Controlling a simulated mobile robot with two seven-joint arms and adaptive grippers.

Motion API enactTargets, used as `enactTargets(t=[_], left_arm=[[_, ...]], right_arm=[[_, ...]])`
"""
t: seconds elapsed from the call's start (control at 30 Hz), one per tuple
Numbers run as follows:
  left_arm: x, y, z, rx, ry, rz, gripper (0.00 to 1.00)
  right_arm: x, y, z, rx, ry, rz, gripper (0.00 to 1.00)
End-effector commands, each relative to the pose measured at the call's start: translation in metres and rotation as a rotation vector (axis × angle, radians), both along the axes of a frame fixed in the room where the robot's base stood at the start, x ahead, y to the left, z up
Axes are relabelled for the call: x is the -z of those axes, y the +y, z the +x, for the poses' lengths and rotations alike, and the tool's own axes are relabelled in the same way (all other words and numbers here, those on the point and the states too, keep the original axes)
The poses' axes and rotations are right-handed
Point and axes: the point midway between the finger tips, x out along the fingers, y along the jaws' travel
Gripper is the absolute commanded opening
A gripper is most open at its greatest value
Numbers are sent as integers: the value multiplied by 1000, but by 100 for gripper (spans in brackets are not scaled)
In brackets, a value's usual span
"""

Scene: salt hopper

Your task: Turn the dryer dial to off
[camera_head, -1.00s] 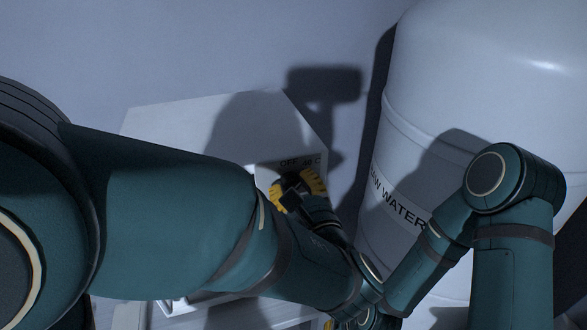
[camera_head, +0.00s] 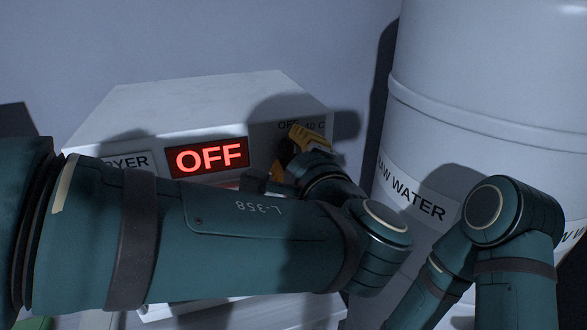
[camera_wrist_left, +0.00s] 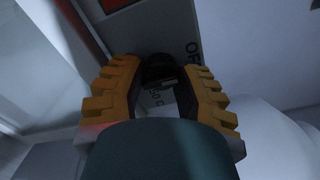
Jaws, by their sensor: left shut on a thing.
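The dryer (camera_head: 165,105) is a white box left of centre in the head view, with a partly covered label. Its display (camera_head: 208,158) shows OFF in red letters. Marks for OFF and 40 C are printed at the front's upper right. My left gripper (camera_head: 302,145), with yellow fingers, is at the dial's place below these marks. In the left wrist view, the left gripper (camera_wrist_left: 160,72) is shut on the dark dial (camera_wrist_left: 158,66), one finger on each side. The dial is mostly hidden in the head view. My right gripper is out of view.
A big white raw water tank (camera_head: 480,100) stands close to the right of the dryer. My right arm (camera_head: 500,235) is in front of it. The wall (camera_head: 230,45) is behind. My left arm covers the dryer's lower front.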

Motion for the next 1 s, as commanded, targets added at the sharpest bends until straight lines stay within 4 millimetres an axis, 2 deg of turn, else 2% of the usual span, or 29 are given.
enactTargets(t=[0.2, 0.63, 0.67, 0.7, 0.73, 1.0], left_arm=[[-3, 1, 1, -2, -22, -44, 0], [-5, 1, 1, -2, -25, -51, 0], [-5, 1, 1, -2, -25, -51, 45], [-5, 1, 1, -2, -25, -51, 59], [-4, 1, 1, -1, -24, -50, 65], [-2, 0, 0, 0, -18, -48, 65]], right_arm=[[9, 0, 2, 1, -5, -1, 0], [9, 0, 2, 2, -6, -1, 0], [9, 0, 2, 2, -6, -1, 0], [9, 0, 2, 2, -6, -1, 0], [9, 0, 2, 2, -6, -1, 0], [9, 0, 2, 2, -6, -1, 0]])
